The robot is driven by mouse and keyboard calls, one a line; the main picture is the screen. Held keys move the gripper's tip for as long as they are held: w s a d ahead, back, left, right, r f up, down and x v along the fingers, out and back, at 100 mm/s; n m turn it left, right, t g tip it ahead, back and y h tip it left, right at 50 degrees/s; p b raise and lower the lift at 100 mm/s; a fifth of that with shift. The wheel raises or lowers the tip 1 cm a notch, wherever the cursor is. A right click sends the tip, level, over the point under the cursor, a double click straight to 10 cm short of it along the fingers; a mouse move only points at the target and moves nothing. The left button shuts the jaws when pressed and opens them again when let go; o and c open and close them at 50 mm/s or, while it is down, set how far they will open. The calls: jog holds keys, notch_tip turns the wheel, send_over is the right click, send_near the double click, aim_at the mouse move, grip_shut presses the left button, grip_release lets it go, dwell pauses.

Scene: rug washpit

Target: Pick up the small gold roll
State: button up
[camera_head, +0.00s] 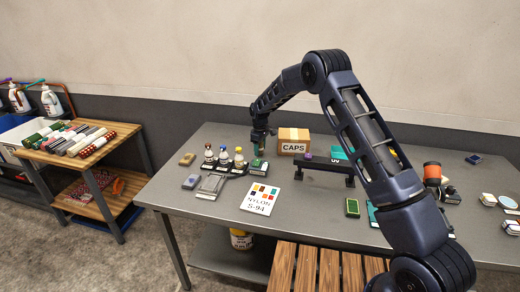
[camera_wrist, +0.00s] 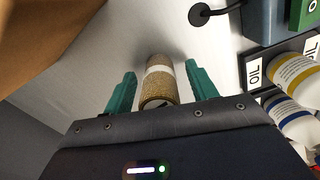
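The small gold roll (camera_wrist: 160,88) shows in the wrist view, a tan-gold speckled cylinder with a pale band around it. It is on the grey tabletop (camera_wrist: 100,75). My gripper (camera_wrist: 161,72) is open, with one teal finger on each side of the roll. A gap shows between the roll and each finger. In the head view my gripper (camera_head: 258,149) points down at the back of the grey table (camera_head: 310,222), just left of the CAPS box. I cannot make out the roll in that view.
The cardboard CAPS box (camera_head: 293,148) stands close right of my gripper. A rack of oil bottles (camera_wrist: 290,85) stands close on the other side, also visible in the head view (camera_head: 224,163). A black raised stand (camera_head: 328,166) is farther right. A color card (camera_head: 260,199) lies in front.

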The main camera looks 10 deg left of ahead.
jog(key=c, duration=1)
jog(key=shift+o, duration=0.2)
